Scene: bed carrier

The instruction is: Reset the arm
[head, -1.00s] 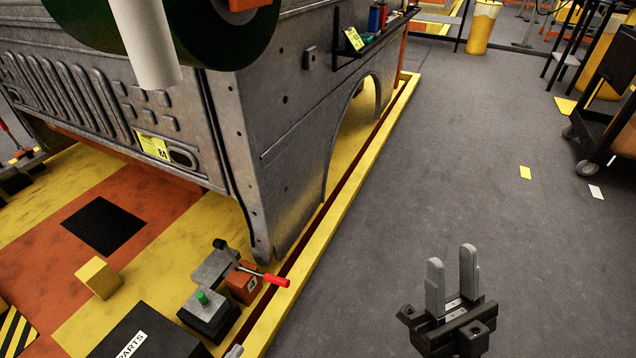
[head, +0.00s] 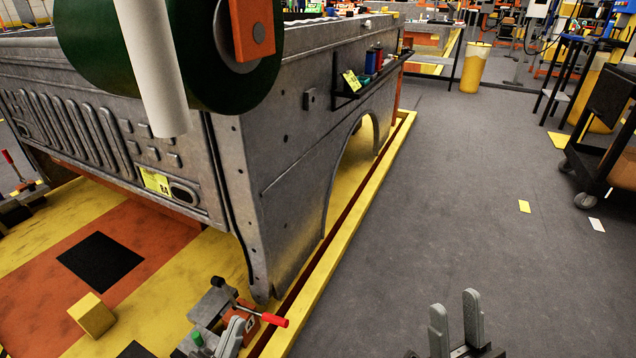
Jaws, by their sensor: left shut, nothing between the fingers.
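My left gripper (head: 238,334) shows at the bottom edge, left of centre. Its grey fingers are together with nothing visible between them. It overlaps the view of a toggle clamp with a red handle (head: 273,320). My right gripper (head: 456,325) is at the bottom edge, right of centre, over the grey floor. Its two grey fingers point up and stand apart, with nothing between them. The lower parts of both grippers are cut off by the picture's edge.
A grey metal vehicle bed (head: 290,165) stands on a yellow-edged platform (head: 330,258). A dark green roll (head: 97,62) with a white cylinder (head: 155,75) hangs at the top left. A yellow block (head: 92,316) lies lower left. A black cart (head: 605,120) stands right. The floor (head: 440,190) between is clear.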

